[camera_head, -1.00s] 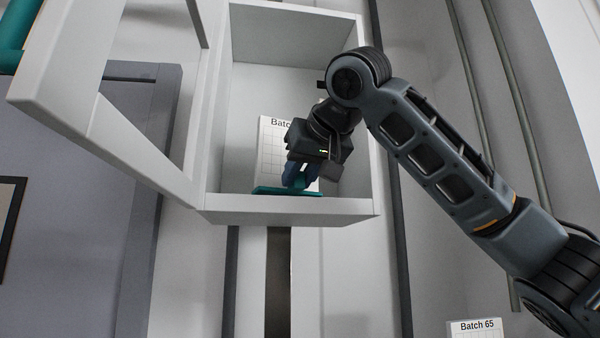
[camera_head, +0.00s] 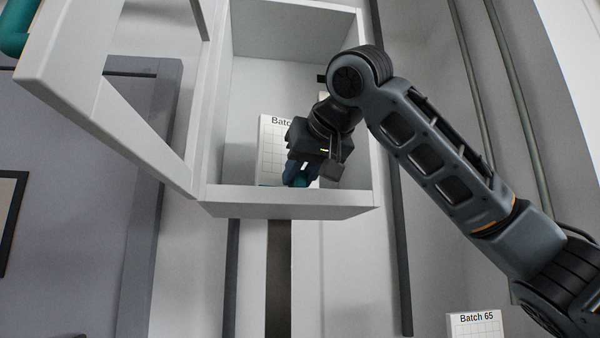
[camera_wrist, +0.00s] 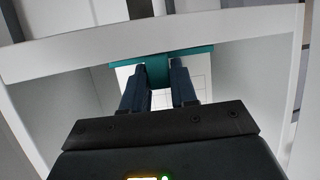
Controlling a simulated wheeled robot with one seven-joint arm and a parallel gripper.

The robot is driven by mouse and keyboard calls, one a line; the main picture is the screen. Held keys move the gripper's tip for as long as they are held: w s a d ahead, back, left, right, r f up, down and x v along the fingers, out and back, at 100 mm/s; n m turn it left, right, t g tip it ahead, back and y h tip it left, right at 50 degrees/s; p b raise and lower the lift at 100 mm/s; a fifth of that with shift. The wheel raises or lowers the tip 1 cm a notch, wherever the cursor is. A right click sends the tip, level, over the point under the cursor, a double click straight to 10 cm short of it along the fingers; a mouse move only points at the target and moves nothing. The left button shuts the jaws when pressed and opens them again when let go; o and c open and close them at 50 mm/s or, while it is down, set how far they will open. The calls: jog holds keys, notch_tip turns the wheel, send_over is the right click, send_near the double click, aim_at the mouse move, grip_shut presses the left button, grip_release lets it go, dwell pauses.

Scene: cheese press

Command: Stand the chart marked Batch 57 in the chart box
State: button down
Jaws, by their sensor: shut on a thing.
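A white gridded chart (camera_head: 272,150) stands upright inside a white open-fronted box (camera_head: 300,210). Only "Batc" of its heading shows; my gripper hides the rest, so its number cannot be read. My gripper (camera_head: 300,180) is inside the box in front of the chart, shut on a teal tab. In the wrist view my gripper (camera_wrist: 158,75) has this teal tab (camera_wrist: 157,70) between its blue fingers. The tab joins a wide teal strip (camera_wrist: 195,50) close to the box's front lip. Whether the strip belongs to the chart cannot be told.
The box's framed door (camera_head: 105,110) hangs open at the left. Another chart, marked Batch 65 (camera_head: 475,328), shows at the lower right. Side walls and the raised front lip close in around my gripper. Pipes (camera_head: 490,90) run along the wall at the right.

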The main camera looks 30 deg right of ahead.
jog(key=c, duration=0.8)
grip_release()
jog(key=b+v, duration=0.2)
jog(key=v, duration=0.5)
jog(key=shift+s+r, duration=0.2)
jog(key=shift+s, duration=0.15)
